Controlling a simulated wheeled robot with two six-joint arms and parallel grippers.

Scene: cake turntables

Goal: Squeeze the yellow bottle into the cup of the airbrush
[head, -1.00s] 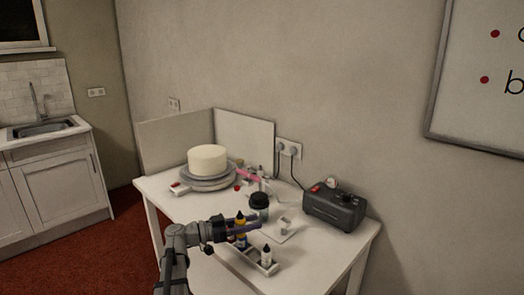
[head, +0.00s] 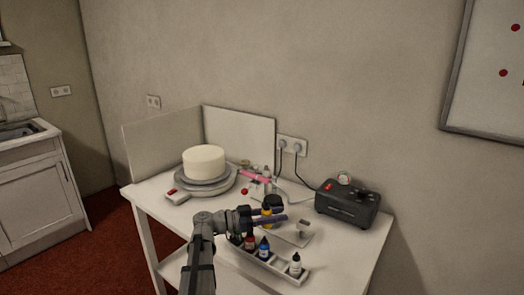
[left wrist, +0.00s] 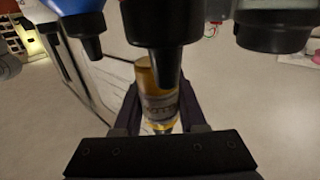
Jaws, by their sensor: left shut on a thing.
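The yellow bottle (head: 266,211) is held between the fingers of my left gripper (head: 270,219), above the bottle rack. It also shows between the dark fingers in the left wrist view (left wrist: 158,102), partly hidden by a dark nozzle-like shape in front. The left gripper is shut on it. A pink, slim tool that looks like the airbrush (head: 254,175) lies behind the gripper, near the turntable. Its cup is too small to make out. My right gripper is not in view.
A white cake (head: 204,162) stands on the turntable (head: 208,187) at left. A black compressor (head: 347,204) is at right. A dark-lidded pot (head: 273,201) stands behind the gripper.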

